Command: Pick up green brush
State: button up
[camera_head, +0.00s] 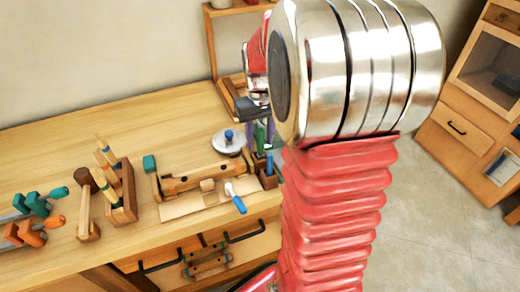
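A thin green upright piece (260,137), which looks like the green brush, stands among purple and blue handles near a small wooden holder (268,180) on the workbench. Its lower part is crowded by these handles, and my arm covers the area just right of it. The dark end of my gripper (254,108) is just above the green piece, partly hidden behind my arm. I cannot see its fingertips clearly, nor whether they touch the green piece.
The wooden workbench (60,150) holds a round grey dish (229,142), a wooden block clamp (200,178), a blue-handled tool (236,199), a tool box (123,196), and green and orange clamps (35,232). A shelf (228,52) stands behind. The back left bench top is clear.

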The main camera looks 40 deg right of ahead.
jog(key=shift+f, duration=0.75)
jog(key=shift+c, duration=0.4)
grip_shut()
